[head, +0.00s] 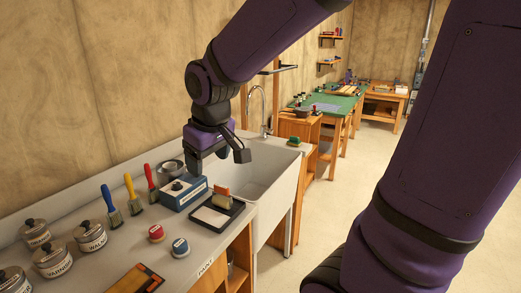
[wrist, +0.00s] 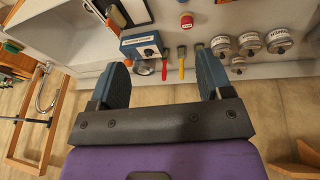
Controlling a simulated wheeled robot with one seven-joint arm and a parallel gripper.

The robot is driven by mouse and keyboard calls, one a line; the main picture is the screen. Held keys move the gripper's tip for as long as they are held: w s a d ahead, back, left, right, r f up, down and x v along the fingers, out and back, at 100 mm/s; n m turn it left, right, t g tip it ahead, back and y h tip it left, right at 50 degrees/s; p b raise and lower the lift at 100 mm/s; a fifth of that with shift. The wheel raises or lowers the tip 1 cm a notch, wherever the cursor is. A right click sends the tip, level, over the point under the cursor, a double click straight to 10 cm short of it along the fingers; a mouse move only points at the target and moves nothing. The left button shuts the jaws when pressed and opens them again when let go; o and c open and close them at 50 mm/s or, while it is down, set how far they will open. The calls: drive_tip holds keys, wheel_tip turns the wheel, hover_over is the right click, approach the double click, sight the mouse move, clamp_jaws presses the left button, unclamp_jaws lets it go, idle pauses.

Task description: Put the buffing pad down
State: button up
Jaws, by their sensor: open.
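My gripper (head: 197,166) hangs over the back of the counter near the blue box with a knob. In the wrist view my gripper (wrist: 163,72) has its two blue-grey fingers wide apart, with nothing between them. A small block with a green top (head: 295,141), perhaps a pad or sponge, lies on the sink's far rim; it also shows in the wrist view (wrist: 14,46). An upright tan and orange block (head: 222,197) stands at the black tray. I cannot tell which of these, if either, is the buffing pad.
The blue box (head: 183,192) sits close below my gripper, beside the black tray (head: 207,228) and the white sink (head: 262,170).

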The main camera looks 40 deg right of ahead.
drive_tip(key=s+d+r+m, duration=0.1)
drive_tip(key=s+r, duration=0.2)
drive_tip(key=s, duration=0.4)
drive_tip(key=s+r+m+t, duration=0.1)
drive_tip(key=s+r, duration=0.2)
drive_tip(key=s, duration=0.4)
drive_tip(key=shift+s+d+r+t+y, duration=0.15)
drive_tip(key=shift+s+d+t+y, duration=0.15)
drive_tip(key=shift+s+d, duration=0.1)
idle(0.4)
